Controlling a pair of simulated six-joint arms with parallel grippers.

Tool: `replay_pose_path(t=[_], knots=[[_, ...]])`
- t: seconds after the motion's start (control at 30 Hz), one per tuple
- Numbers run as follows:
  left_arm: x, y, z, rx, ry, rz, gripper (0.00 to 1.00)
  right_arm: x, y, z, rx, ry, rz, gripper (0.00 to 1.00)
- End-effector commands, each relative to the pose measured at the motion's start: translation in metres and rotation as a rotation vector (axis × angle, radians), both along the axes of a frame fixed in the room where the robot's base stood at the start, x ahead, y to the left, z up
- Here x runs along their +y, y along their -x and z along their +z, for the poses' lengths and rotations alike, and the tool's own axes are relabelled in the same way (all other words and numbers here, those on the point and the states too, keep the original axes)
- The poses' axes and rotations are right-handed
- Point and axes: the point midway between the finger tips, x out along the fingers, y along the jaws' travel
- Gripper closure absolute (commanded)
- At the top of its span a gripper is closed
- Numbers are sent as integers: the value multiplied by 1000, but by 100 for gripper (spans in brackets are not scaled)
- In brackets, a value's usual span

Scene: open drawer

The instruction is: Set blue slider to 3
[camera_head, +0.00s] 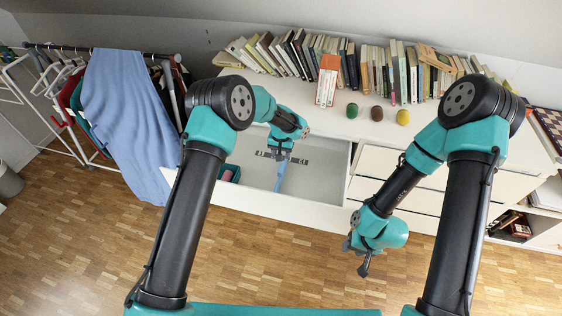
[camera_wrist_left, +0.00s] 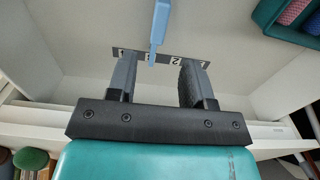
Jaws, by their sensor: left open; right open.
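The blue slider (camera_head: 281,177) is in the open white drawer (camera_head: 320,190). In the left wrist view the slider (camera_wrist_left: 160,22) crosses a dark number strip (camera_wrist_left: 203,63), its narrow tip just left of the 2; the mark under the tip is hidden. The strip also shows in the head view (camera_head: 296,161). My left gripper (camera_head: 283,150) is over the drawer. In the left wrist view its fingers (camera_wrist_left: 157,65) are apart, with the slider tip beyond and between them; I cannot tell whether they touch. My right gripper (camera_head: 364,262) is open and empty, in front of the drawers.
Books (camera_head: 300,55) and green, brown and yellow objects (camera_head: 377,114) stand on the cabinet top. A clothes rack with a blue cloth (camera_head: 125,115) stands at left.

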Motion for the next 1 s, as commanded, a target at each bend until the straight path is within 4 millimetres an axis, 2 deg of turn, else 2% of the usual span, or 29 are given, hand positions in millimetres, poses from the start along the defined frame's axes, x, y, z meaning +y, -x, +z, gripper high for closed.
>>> replay_pose_path(t=[0.03, 0.2, 0.4, 1.0], knots=[[0, 0, 11, -3, 2, 0, 53, 0, 0, 0, 0, 0, 0, 57], [0, 0, 42, -1, 0, 1, 53, 0, 0, 0, 0, 0, 0, 57], [0, 0, 66, 0, 0, -1, 53, 0, 0, 0, 0, 0, 0, 57], [1, 0, 71, 0, 1, 0, 53, 0, 0, 0, 0, 0, 0, 57]])
